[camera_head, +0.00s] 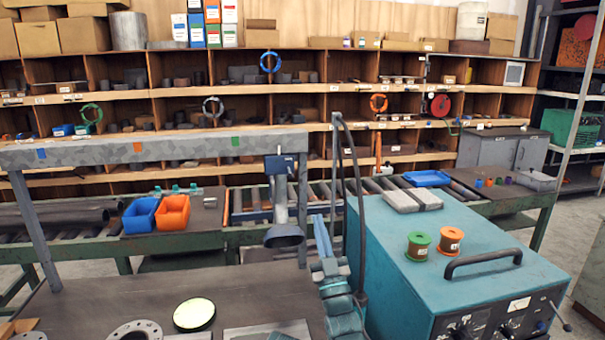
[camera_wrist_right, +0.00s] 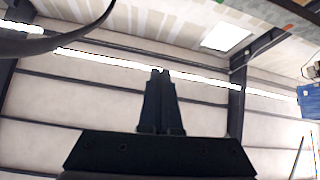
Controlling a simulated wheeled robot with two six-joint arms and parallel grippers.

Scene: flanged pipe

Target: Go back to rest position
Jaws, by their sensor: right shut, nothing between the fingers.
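My right gripper (camera_wrist_right: 160,75) shows in the right wrist view as two black fingers pressed together above a wide black base. It is shut with nothing between its fingers, and it points at a pale panelled wall and ceiling. My left gripper is not in view. In the head view, a grey flange with holes (camera_head: 135,331) lies at the bottom edge of the dark workbench (camera_head: 100,297), partly cut off.
A teal machine (camera_head: 390,265) with a handle and two spools stands at right. A grey funnel-shaped hood (camera_head: 284,236) hangs above the bench. Blue (camera_head: 140,216) and orange bins (camera_head: 173,213) sit behind.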

